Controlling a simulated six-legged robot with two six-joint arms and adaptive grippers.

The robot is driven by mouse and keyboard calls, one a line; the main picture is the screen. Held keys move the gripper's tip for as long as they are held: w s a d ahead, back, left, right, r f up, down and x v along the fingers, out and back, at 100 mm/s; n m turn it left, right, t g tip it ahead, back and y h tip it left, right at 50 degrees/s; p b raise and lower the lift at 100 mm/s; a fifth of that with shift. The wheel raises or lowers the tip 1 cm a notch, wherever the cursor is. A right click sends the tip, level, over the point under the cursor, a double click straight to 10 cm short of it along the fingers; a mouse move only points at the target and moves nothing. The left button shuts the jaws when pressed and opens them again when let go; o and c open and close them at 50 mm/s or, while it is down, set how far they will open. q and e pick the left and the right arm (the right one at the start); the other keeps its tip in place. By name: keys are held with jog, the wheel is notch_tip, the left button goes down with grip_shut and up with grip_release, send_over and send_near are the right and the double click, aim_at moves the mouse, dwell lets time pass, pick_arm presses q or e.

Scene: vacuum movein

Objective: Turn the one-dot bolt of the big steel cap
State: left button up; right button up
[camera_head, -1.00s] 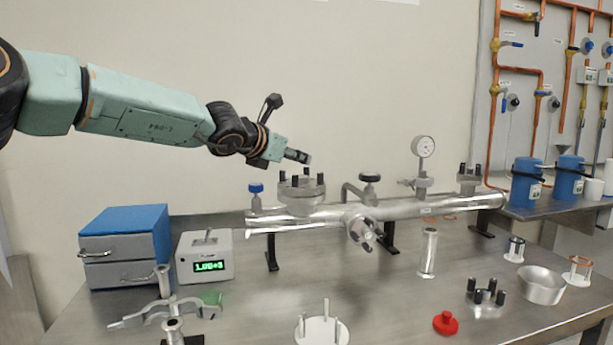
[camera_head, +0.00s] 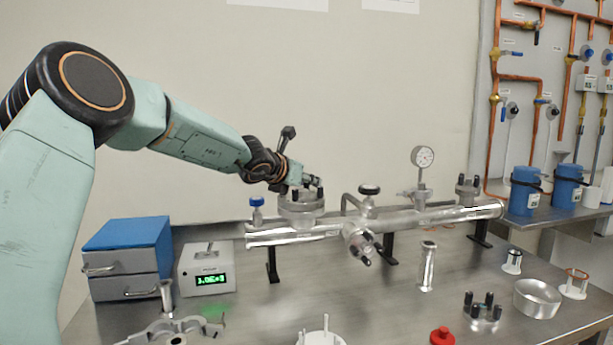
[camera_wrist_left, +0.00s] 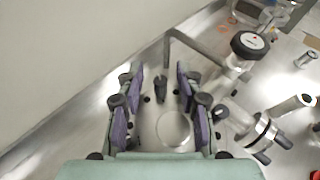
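The big steel cap (camera_head: 300,208) sits on the left part of the steel tube, with several dark bolts standing up from it. It also shows in the left wrist view (camera_wrist_left: 172,128). My left gripper (camera_head: 314,182) is just above the cap in the head view. In the left wrist view my left gripper (camera_wrist_left: 160,78) is open, with purple pads on both sides of a dark bolt (camera_wrist_left: 160,90) and gaps on each side. No dot marks can be made out on the bolts. My right gripper is not in view.
The steel tube (camera_head: 400,219) runs across the bench with a dark-knobbed valve (camera_head: 369,190), a gauge (camera_head: 422,157) and a smaller cap (camera_head: 467,190). A blue-topped drawer box (camera_head: 125,260) and a readout box (camera_head: 206,270) stand at left. Loose parts lie in front.

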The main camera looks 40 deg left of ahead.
pick_arm(q)
jog(key=shift+w+f, duration=0.15)
jog(key=shift+w, duration=0.1)
grip_shut()
dwell(0.3)
